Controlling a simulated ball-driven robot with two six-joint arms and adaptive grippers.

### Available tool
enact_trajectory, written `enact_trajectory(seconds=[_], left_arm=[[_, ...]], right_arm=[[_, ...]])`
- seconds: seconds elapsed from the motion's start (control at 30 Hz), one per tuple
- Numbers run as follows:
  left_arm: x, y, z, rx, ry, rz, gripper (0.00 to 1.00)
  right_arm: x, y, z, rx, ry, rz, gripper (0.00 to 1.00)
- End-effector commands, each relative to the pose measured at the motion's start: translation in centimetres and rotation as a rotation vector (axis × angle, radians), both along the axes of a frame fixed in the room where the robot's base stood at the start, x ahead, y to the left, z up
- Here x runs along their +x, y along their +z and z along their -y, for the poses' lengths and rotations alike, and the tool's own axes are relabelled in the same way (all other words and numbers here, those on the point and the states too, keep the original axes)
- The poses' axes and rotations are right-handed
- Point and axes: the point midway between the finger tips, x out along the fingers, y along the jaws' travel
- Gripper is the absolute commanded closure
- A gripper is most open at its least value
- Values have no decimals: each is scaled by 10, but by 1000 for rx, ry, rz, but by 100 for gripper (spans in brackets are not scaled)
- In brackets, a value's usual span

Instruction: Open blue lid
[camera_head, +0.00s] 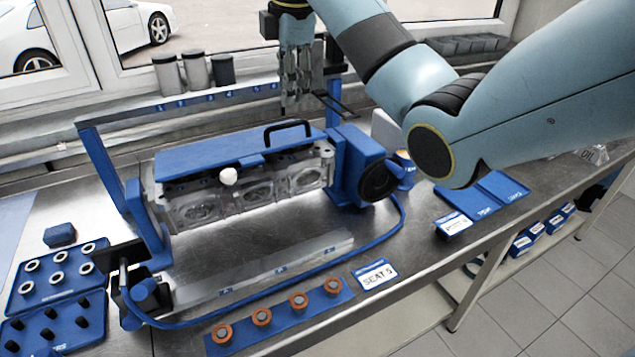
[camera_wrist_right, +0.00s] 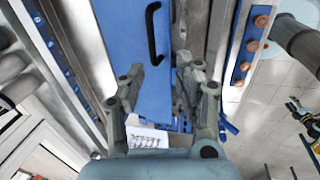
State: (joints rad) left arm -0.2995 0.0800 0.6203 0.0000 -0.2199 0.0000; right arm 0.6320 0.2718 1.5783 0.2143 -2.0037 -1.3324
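The blue lid (camera_head: 225,154) lies flat on top of the engine block (camera_head: 250,190) and looks closed. Its black bar handle (camera_head: 288,126) stands near the right end. In the right wrist view, the lid (camera_wrist_right: 122,60) runs up the middle and the handle (camera_wrist_right: 151,32) is ahead of the fingers. My right gripper (camera_head: 297,103) points down behind and above the handle, apart from it. In the wrist view, the right gripper's (camera_wrist_right: 168,62) fingers are spread with nothing between them.
A blue frame post (camera_head: 108,170) rises at the engine's left, and a blue motor housing (camera_head: 355,165) stands at its right. A blue hose (camera_head: 390,240) curves along the front. Orange-ringed parts (camera_head: 261,316) sit on a strip in front. Jars (camera_head: 195,70) stand on the windowsill.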

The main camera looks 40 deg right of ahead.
Motion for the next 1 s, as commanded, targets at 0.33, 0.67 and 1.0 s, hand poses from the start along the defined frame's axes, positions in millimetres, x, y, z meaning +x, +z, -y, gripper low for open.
enact_trajectory(seconds=[0.33,0.67,1.0], left_arm=[[-1,-1,0,0,0,-1,60],[-1,-1,0,0,0,-1,60],[0,-1,0,0,0,-1,60]], right_arm=[[-51,-69,-20,23,-206,17,66],[-101,-112,-35,57,-397,53,66],[-123,-125,-42,78,-483,72,66]])
